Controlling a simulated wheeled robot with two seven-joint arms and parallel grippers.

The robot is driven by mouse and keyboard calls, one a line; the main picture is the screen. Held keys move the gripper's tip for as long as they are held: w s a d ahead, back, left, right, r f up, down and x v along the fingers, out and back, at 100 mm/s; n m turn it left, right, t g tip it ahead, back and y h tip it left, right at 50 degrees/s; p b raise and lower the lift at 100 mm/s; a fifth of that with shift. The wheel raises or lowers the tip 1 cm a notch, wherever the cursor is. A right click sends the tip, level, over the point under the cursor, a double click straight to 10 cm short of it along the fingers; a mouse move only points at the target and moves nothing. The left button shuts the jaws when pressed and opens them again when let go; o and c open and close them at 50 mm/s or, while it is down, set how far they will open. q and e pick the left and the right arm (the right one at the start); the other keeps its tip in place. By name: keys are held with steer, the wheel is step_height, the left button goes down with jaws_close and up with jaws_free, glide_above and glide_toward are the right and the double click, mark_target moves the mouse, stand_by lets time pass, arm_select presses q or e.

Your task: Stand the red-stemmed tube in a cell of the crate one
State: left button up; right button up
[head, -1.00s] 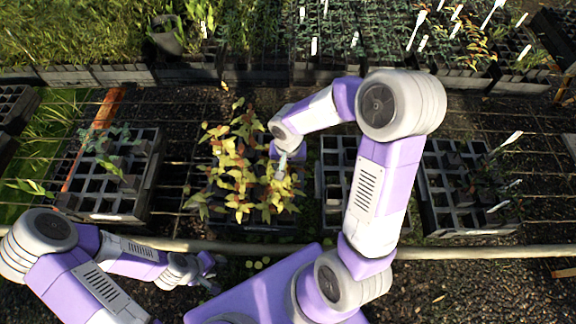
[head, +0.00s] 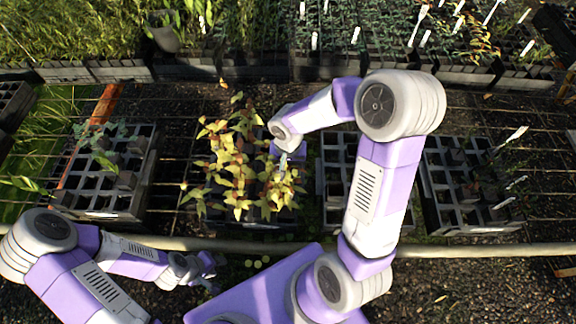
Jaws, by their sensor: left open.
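Four cell crates stand in a row; I cannot tell by any mark which is crate one. The left crate (head: 123,205) is grey, with a few tubes and green plants and many empty cells. The second crate (head: 245,222) is covered by yellow, red-stemmed plants (head: 240,170); no single tube stands out. The third crate (head: 330,180) is partly hidden by my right arm. The right crate (head: 485,222) holds several dark plants. My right gripper (head: 283,168) is among the yellow leaves; its fingers are too small to judge. My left gripper (head: 211,274) is open and empty, in front of the crates.
A pale rail (head: 480,250) runs in front of the crates. Wire mesh (head: 185,170) lies under and between them. Behind stands a row of black trays (head: 190,70) with plants and white labels (head: 355,36). Dark gravel shows between the crates and my base.

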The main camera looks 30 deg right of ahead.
steer(key=shift+s+f+b, duration=0.2)
steer(key=shift+f+b, duration=0.1)
steer(key=shift+b, duration=0.05)
steer(key=o, duration=1.6)
steer(key=shift+s+f, duration=0.1)
steer(key=shift+s, duration=0.05)
steer(key=r+p, duration=0.2)
steer(key=r, duration=0.5)
steer(key=shift+w+r, duration=0.1)
steer(key=shift+w, duration=0.1)
steer(key=shift+d+r, duration=0.1)
steer(key=shift+r, duration=0.45)
